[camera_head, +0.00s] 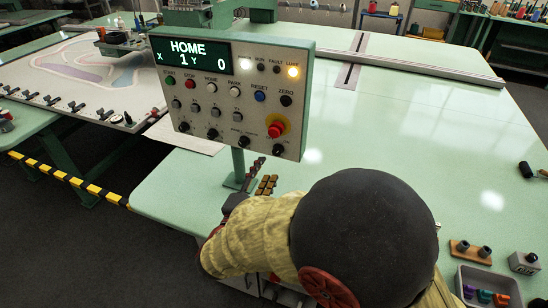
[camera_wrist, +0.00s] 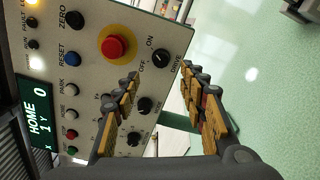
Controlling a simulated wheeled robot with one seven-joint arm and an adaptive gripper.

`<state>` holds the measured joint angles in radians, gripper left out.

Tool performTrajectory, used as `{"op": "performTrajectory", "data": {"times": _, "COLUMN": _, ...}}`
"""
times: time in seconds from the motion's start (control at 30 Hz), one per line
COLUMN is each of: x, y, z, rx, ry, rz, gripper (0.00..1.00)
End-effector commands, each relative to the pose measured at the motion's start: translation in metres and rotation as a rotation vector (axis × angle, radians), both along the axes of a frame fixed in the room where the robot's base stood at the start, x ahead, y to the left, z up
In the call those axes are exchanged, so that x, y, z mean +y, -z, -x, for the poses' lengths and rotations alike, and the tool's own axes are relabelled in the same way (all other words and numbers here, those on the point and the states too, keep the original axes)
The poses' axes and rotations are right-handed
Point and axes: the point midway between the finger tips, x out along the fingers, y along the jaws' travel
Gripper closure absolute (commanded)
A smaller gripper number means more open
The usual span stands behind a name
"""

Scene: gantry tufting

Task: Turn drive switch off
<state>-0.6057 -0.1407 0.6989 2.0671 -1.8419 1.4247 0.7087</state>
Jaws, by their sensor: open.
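The drive switch (camera_head: 279,150) is a black rotary knob at the lower right corner of the control panel (camera_head: 222,125). In the wrist view the drive switch (camera_wrist: 161,59) sits between the ON and OFF labels, with DRIVE printed beside it. I cannot tell for certain which label its pointer faces. My gripper (camera_head: 262,180) is in front of and below the panel in the head view, partly hidden by my arm. In the wrist view my gripper (camera_wrist: 161,76) is open and empty, its bronze-padded fingers apart, with the drive switch showing just beyond the gap between the fingertips.
A red emergency button (camera_head: 276,129) on yellow stands right by the switch, with several knobs beside it. The panel's display (camera_head: 189,55) reads HOME, X 1, Y 0. Two lamps are lit. A grey tray (camera_head: 487,284) is at the lower right; the green table (camera_head: 400,120) is mostly clear.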

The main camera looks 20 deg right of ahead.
Motion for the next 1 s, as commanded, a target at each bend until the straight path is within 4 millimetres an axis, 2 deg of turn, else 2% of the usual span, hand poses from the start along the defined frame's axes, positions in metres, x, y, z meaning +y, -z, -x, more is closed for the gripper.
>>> {"op": "performTrajectory", "data": {"times": 0.17, "x": -0.009, "y": 0.002, "z": -0.009, "rx": -0.011, "ry": 0.006, "rz": -0.018, "gripper": 0.58}}
{"op": "performTrajectory", "data": {"times": 0.6, "x": -0.046, "y": 0.002, "z": -0.055, "rx": -0.009, "ry": 0.007, "rz": -0.017, "gripper": 0.58}}
{"op": "performTrajectory", "data": {"times": 1.0, "x": -0.049, "y": 0.001, "z": -0.061, "rx": -0.007, "ry": 0.005, "rz": -0.017, "gripper": 0.58}}
